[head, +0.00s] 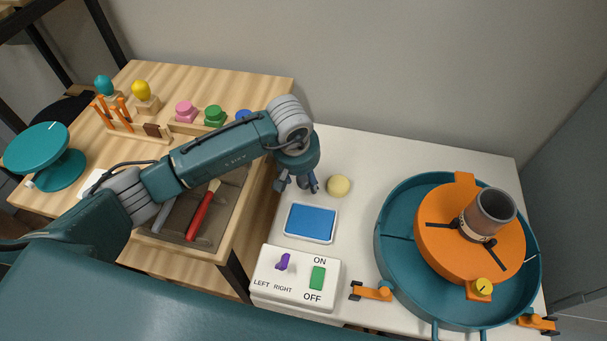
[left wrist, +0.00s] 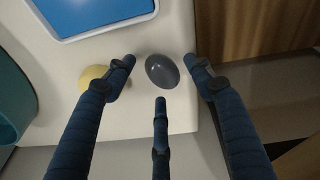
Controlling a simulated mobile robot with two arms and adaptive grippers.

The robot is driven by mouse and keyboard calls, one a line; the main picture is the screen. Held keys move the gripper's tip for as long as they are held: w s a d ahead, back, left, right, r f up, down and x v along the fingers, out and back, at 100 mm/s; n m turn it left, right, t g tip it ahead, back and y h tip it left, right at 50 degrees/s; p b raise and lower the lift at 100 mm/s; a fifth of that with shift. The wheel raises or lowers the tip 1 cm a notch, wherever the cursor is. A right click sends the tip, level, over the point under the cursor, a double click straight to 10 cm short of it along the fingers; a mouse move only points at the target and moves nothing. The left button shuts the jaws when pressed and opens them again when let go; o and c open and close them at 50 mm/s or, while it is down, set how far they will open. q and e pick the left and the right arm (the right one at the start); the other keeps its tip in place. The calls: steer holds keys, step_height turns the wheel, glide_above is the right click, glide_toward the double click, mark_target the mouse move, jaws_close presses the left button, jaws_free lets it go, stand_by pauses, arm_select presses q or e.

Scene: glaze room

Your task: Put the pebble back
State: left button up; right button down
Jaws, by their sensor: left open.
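A dark grey, smooth oval pebble (left wrist: 162,71) lies on the white tabletop (left wrist: 180,115) in the left wrist view. In the head view it is hidden by my left gripper. My left gripper (head: 297,186) is open and points down near the left edge of the white table. In the left wrist view its three fingers spread around the pebble's near side, with a finger to its left, one to its right and one below. I cannot tell whether any finger touches it. My right gripper is not in view.
A yellow ball-like piece (head: 338,186) sits close right of my left gripper, before it a blue tray (head: 311,222) and a switch box (head: 295,278). A teal basin (head: 387,245) with an orange wheel (head: 440,245) and grey cylinder stands right. A wooden bench (head: 250,85) stands left.

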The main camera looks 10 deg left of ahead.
arm_select(q)
steer(key=p+v, duration=0.7)
steer(key=v, duration=0.5)
